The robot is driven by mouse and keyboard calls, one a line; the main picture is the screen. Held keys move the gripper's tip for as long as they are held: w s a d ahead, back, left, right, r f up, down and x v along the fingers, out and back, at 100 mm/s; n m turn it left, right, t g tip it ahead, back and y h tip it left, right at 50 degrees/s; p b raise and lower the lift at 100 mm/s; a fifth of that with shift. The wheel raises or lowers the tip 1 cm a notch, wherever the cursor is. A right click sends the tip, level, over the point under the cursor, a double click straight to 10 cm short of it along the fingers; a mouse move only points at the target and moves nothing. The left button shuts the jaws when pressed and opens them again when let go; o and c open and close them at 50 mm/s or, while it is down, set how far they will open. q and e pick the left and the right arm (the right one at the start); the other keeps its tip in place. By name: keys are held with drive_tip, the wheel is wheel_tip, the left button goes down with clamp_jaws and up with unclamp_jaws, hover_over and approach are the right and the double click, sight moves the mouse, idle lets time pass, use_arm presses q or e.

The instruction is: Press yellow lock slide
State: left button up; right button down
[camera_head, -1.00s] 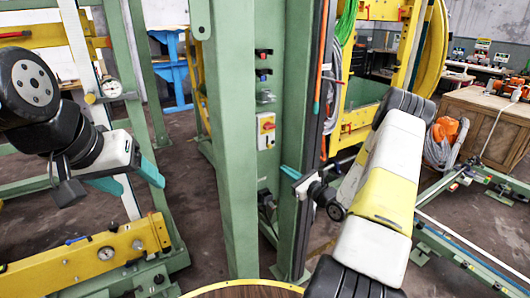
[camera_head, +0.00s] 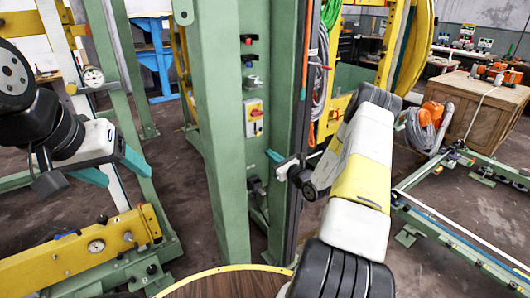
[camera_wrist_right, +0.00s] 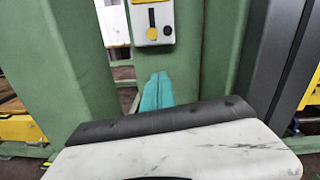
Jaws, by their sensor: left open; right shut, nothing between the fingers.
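A small white and yellow control box (camera_head: 253,117) with a red knob is fixed to the green column. In the right wrist view the same box (camera_wrist_right: 152,22) shows a dark slot and a round yellow part (camera_wrist_right: 152,34) low on its face. I cannot tell which part is the yellow lock slide. My right gripper (camera_head: 273,156) is shut and empty, its teal fingertips in front of the column, below the box. In the right wrist view the shut fingers (camera_wrist_right: 157,90) point up toward the box, apart from it. My left gripper (camera_head: 122,176) is open and empty at the left.
The green column (camera_head: 212,130) stands in the middle. Switches (camera_head: 248,58) sit above the box. A yellow beam with gauges (camera_head: 80,250) lies below my left gripper. Grey cables (camera_head: 329,75) hang right of the column. A wooden crate (camera_head: 485,108) stands at the right.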

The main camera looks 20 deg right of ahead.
sight(257, 133)
drive_tip(key=w+a+r, duration=0.2)
drive_tip(key=w+r, duration=0.2)
drive_tip(key=shift+a, duration=0.1)
idle(0.4)
drive_tip(key=shift+r, duration=1.9)
drive_tip(key=shift+w, duration=0.1)
